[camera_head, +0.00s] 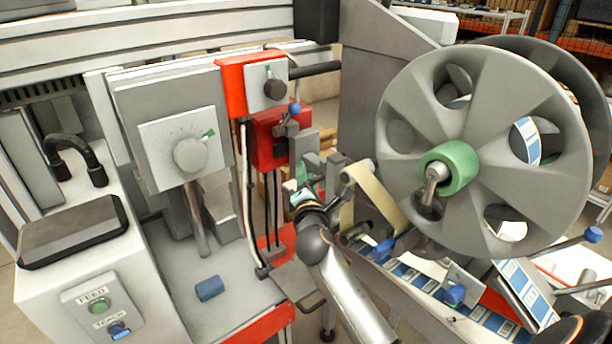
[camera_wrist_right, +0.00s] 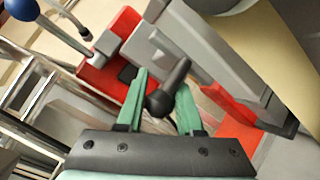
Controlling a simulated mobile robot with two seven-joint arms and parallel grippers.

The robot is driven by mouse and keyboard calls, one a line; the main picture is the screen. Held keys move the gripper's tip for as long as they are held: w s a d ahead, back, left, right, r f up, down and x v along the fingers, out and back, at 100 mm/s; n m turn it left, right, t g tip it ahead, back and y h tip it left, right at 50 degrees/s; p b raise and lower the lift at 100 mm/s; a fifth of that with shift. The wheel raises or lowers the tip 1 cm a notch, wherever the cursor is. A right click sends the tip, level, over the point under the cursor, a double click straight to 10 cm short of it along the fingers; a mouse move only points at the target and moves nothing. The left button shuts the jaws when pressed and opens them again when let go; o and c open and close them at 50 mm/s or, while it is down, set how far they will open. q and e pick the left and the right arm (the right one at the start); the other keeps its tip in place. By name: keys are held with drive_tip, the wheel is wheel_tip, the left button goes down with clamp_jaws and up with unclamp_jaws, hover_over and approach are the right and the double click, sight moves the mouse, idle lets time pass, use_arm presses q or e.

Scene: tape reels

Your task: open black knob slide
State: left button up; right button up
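The black knob (camera_wrist_right: 158,102) shows in the right wrist view, on a short dark stem at the grey slide block (camera_wrist_right: 175,35). My right gripper (camera_wrist_right: 161,82) has its two green fingers apart, one on each side of the knob. The knob sits nearer the left finger; I cannot tell if it touches. In the head view my right gripper (camera_head: 303,192) is beside the grey blocks below the red bracket, and the knob between the fingers is not clearly visible there. My left gripper is not in view.
A large grey reel (camera_head: 485,150) with a green hub stands right of the arm. A lever with a blue ball (camera_head: 294,108) and a red bracket (camera_head: 268,140) are just above the gripper. Tan tape (camera_head: 378,195) runs close by on the right.

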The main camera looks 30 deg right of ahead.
clamp_jaws()
idle(1.1)
